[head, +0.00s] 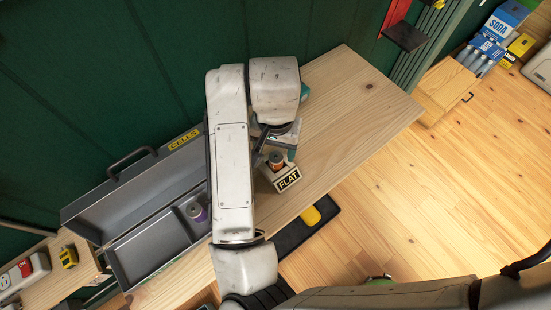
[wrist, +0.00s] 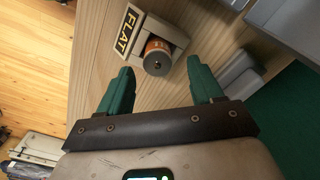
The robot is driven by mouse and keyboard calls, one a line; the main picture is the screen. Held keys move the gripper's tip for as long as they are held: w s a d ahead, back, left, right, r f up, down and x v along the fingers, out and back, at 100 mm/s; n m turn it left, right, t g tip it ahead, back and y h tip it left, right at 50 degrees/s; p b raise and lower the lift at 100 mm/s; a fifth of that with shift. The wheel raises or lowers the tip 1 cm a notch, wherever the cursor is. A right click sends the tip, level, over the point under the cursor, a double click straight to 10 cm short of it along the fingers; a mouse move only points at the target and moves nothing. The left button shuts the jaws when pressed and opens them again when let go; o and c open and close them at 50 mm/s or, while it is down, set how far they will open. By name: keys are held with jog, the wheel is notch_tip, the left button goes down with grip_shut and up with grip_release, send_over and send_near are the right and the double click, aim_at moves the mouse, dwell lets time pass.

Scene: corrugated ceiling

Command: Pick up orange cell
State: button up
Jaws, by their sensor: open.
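The orange cell (head: 276,159) stands in a small beige holder (head: 266,180) labelled FLAT on the wooden table. In the wrist view the cell (wrist: 158,53) shows its dark end with a small metal tip and a band of orange side, inside the holder (wrist: 174,26). My gripper (wrist: 161,77) is open, with a green finger on each side. The cell lies just ahead of the gap between the fingertips, and no contact shows. In the head view my arm covers most of the gripper.
The wooden table (head: 350,120) is bare to the right. A grey block (wrist: 238,70) sits beside one finger. A green wall (head: 100,70) rises behind.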

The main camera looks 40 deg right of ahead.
aim_at(276, 156)
jog(key=shift+s+f, duration=0.2)
jog(key=shift+f, duration=1.7)
jog(key=shift+c, duration=0.4)
grip_shut()
jog(key=shift+r, duration=0.1)
